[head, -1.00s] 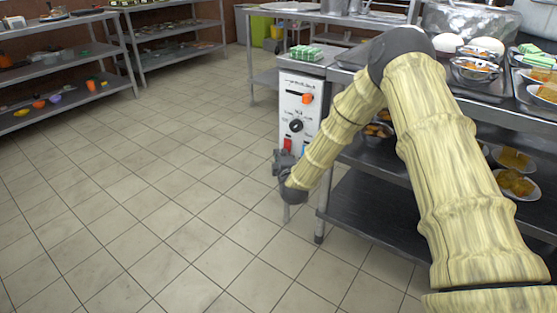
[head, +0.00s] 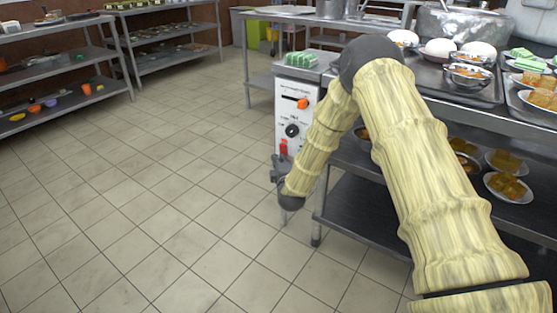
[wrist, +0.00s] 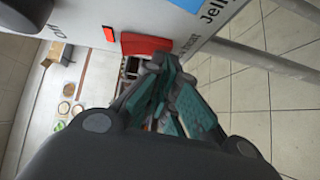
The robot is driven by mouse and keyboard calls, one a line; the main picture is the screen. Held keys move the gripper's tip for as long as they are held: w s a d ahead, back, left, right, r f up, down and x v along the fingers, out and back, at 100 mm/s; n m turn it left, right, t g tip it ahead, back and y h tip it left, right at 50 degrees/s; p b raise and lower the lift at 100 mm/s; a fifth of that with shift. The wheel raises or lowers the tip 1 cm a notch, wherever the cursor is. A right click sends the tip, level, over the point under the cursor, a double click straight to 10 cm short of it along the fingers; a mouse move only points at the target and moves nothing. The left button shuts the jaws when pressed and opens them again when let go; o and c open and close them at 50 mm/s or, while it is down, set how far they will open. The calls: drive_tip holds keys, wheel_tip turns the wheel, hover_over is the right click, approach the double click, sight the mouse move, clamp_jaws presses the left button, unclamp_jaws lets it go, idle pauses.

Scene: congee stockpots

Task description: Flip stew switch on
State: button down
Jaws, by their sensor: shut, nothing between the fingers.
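A white control panel (head: 296,98) stands at the end of the steel counter. It has an orange-red lever (head: 302,104), a black dial (head: 292,130) and a red switch (head: 283,148) low down. My gripper (head: 280,166) is just below that red switch in the head view. In the wrist view, my gripper (wrist: 163,66) is shut and empty, with its fingertips close to a red switch (wrist: 146,44); I cannot tell whether they touch it. A second red switch (wrist: 108,34) shows partly to its left. I cannot read which one is labelled stew.
A green-and-white stack (head: 300,60) sits above the panel. Shelves stand at far left. The tiled floor (head: 150,200) is clear.

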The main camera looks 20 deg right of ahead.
drive_tip(key=s+a+f+p, duration=0.1)
drive_tip(key=s+a+p, duration=0.3)
drive_tip(key=s, duration=0.8)
drive_tip(key=shift+s+a+f+p, duration=0.15)
drive_tip(key=shift+s+p, duration=0.05)
drive_tip(key=shift+p, duration=0.2)
